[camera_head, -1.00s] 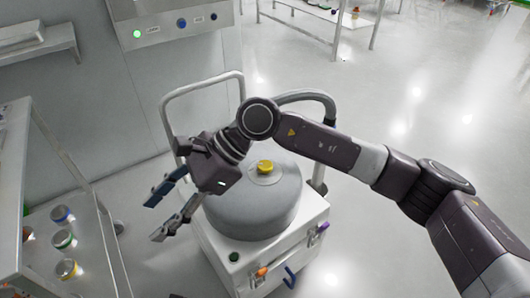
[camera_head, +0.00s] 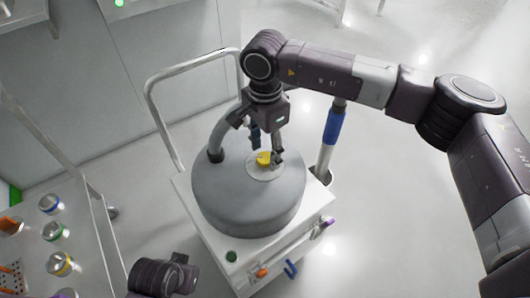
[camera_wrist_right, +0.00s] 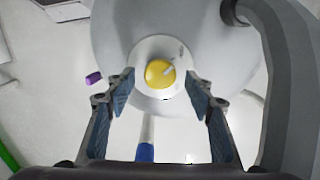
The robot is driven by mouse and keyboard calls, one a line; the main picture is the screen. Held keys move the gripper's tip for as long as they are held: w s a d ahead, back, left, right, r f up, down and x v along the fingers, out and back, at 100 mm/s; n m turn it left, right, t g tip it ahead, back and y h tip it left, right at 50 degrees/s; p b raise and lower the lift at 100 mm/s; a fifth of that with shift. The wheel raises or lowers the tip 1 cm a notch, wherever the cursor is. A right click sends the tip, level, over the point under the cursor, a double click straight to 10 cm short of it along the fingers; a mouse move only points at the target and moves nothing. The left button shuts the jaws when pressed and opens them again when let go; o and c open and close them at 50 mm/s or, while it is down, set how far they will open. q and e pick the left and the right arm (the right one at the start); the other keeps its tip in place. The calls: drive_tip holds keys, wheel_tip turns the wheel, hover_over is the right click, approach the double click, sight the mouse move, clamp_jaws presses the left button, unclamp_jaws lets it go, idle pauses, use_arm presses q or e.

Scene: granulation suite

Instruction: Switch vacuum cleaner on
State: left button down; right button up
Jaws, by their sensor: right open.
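The vacuum cleaner (camera_head: 235,200) has a grey round lid on a white wheeled box. A yellow knob (camera_head: 263,158) sits on a pale disc on top of the lid. It also shows in the right wrist view (camera_wrist_right: 160,73), with a pale mark on it. My right gripper (camera_head: 267,150) is directly above the knob, pointing down. In the right wrist view its open fingers (camera_wrist_right: 160,95) stand on the left and right of the knob, with gaps on both sides. Part of my left arm shows at the bottom left of the head view, but its fingers cannot be made out.
A grey hose (camera_head: 219,138) curves up beside my right gripper. A metal push handle (camera_head: 148,100) rises behind the cleaner. A shelf cart (camera_head: 98,225) with several small jars stands at the left. The floor at the right is clear.

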use_arm(q)
drive_tip(key=shift+r, duration=0.2)
use_arm(e)
drive_tip(key=shift+f, duration=0.55)
drive_tip(key=shift+c, duration=0.3)
drive_tip(key=c, duration=1.1)
